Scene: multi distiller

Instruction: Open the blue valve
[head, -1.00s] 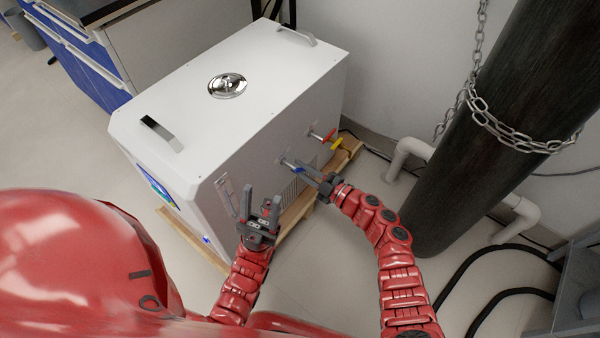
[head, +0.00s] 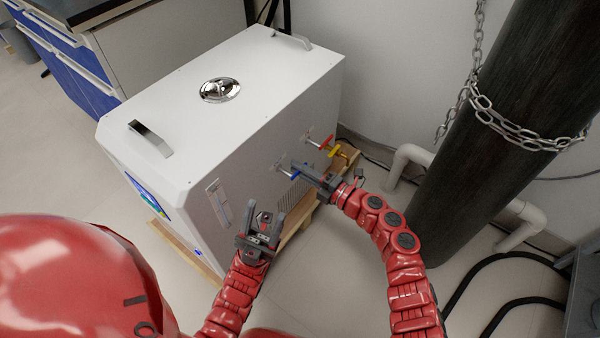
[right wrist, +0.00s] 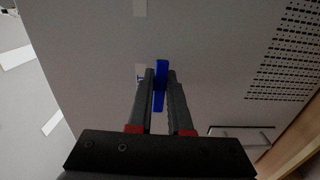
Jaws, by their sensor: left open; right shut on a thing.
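The white distiller box (head: 225,130) stands on a wooden pallet. The blue valve handle (head: 294,171) is on a short pipe on its side face, partly hidden by my right gripper in the head view. My right gripper (head: 304,171) is shut on the blue handle. In the right wrist view the blue handle (right wrist: 160,72) stands upright between the two fingers, its end reaching past the fingertips. My left gripper (head: 264,217) is open and empty, beside the lower part of the same face.
The wooden pallet (head: 298,222) juts out below. A dark chained cylinder (head: 480,150) and a white pipe (head: 408,158) stand at the right. Black hoses lie on the floor.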

